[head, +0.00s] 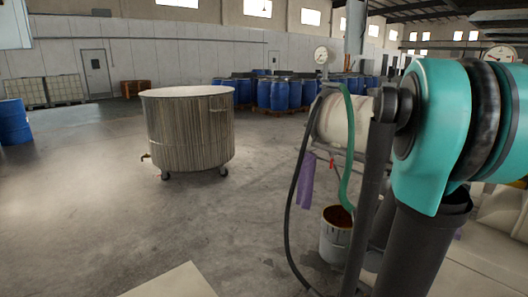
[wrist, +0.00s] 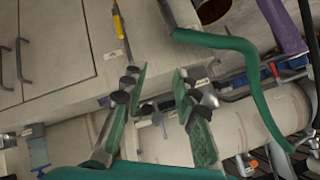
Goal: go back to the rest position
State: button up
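My gripper (wrist: 158,82) shows in the wrist view with its two green-padded fingers apart. It is open, and I see nothing held between the pads. Behind the fingers are a pale cabinet surface and pipework. My teal and black arm fills the right side of the head view; the gripper itself does not show there. The rest position is not marked in either view.
A green hose (head: 348,150) hangs by a white cylinder (head: 330,122), close to my arm. A paint bucket (head: 335,240) stands below. A large wheeled vat (head: 190,130) stands left of centre. Blue drums (head: 280,95) are behind. Open floor lies left.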

jog(key=s+a+f+n+g+y, duration=0.1)
jog(key=s+a+f+n+y, duration=0.2)
jog(key=s+a+n, duration=0.3)
jog(key=s+a+f+n+g+y, duration=0.2)
jog(key=s+a+n, duration=0.5)
jog(key=a, duration=0.6)
jog(key=shift+s+a+f+n+g+y, duration=0.35)
jog(key=shift+f+n+y, duration=0.25)
jog(key=shift+n, duration=0.3)
jog(key=shift+o, duration=0.3)
jog(key=shift+w, duration=0.1)
